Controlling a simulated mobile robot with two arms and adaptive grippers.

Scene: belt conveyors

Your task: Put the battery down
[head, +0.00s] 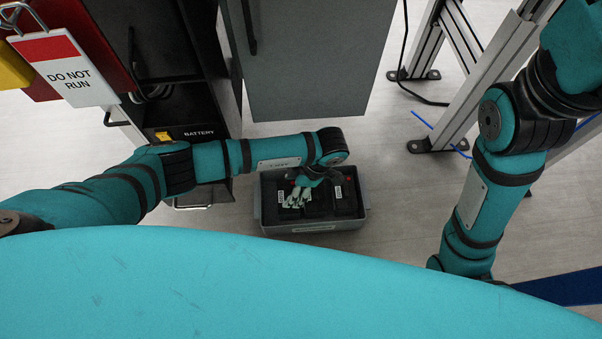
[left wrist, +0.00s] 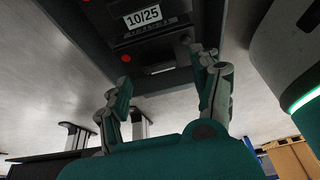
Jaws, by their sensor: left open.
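A grey bin (head: 312,227) stands on the floor in the middle of the head view, with black batteries in it. One battery (head: 344,198) sits at the bin's right side. My left gripper (head: 295,197) is over the left and middle part of the bin and partly hides what lies there. In the left wrist view a black battery (left wrist: 143,25) with a white "10/25" label and red spots lies beyond the fingers. The fingers (left wrist: 163,85) are spread apart with nothing between them. My right gripper is out of view.
A dark cabinet with a "BATTERY" label (head: 199,133) stands left of the bin, with a grey door panel (head: 318,70) behind. A "DO NOT RUN" sign (head: 66,72) hangs at upper left. An aluminium frame (head: 478,85) stands at right. The floor right of the bin is clear.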

